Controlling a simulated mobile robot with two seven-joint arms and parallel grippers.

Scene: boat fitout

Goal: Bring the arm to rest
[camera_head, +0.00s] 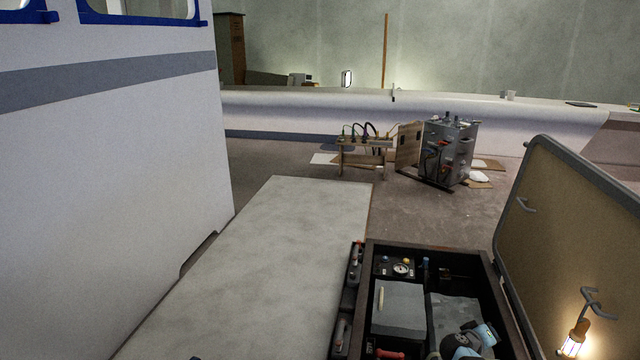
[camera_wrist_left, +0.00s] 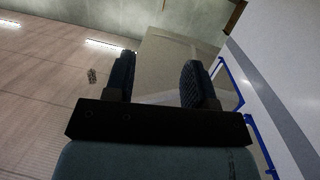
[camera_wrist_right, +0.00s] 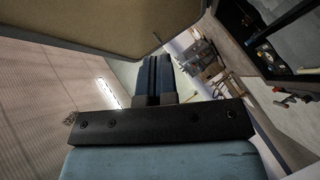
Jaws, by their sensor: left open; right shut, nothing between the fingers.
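My left gripper (camera_wrist_left: 159,82) shows in the left wrist view with its two dark fingers spread apart and nothing between them. The white cabin wall with blue window frames lies to its right in that view. My right gripper (camera_wrist_right: 153,78) shows in the right wrist view with its fingers together and nothing held. The raised lid of a case (camera_wrist_right: 110,22) is close above it in that view. In the head view, blue and black parts at the bottom right look like my right arm, over the open case. Neither gripper's fingertips show clearly there.
The open dark case (camera_head: 372,300) stands at the lower right, its lid (camera_head: 570,200) upright with a lit lamp (camera_head: 574,340) hanging on it. A pale flat surface (camera_head: 260,260) is clear. A wooden stand (camera_head: 360,160) and a grey equipment box (camera_head: 448,152) stand farther off.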

